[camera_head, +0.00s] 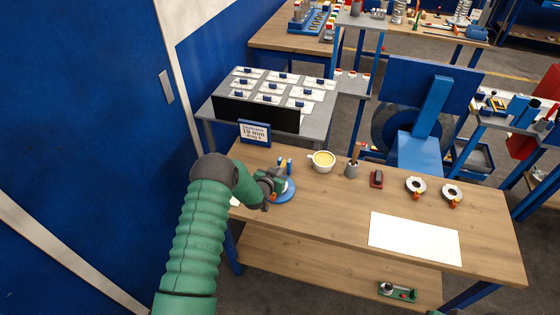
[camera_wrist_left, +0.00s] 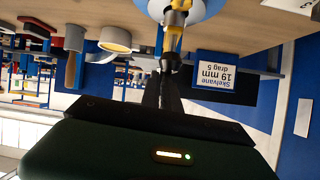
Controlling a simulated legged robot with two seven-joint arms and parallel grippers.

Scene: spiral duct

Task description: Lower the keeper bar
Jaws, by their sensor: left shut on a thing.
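My left gripper (camera_head: 272,187) reaches over the left end of the wooden workbench to a small fixture on a round blue base (camera_head: 286,194). Blue and yellow parts of the fixture (camera_head: 284,165) stand up beside the gripper. In the left wrist view my left fingers (camera_wrist_left: 168,75) are shut on a small part at the fixture, next to a yellow piece (camera_wrist_left: 175,38). I take this part for the keeper bar, but the fingers hide most of it. The blue base (camera_wrist_left: 205,8) shows at the top there. My right gripper is not in view.
A sign reading 19 mm (camera_head: 254,131) stands behind the fixture. A cup with yellow contents (camera_head: 321,161), a grey pot (camera_head: 352,168), a red-and-dark block (camera_head: 376,179) and two ring-shaped items (camera_head: 415,186) stand to the right. A white sheet (camera_head: 414,238) lies at the front right.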

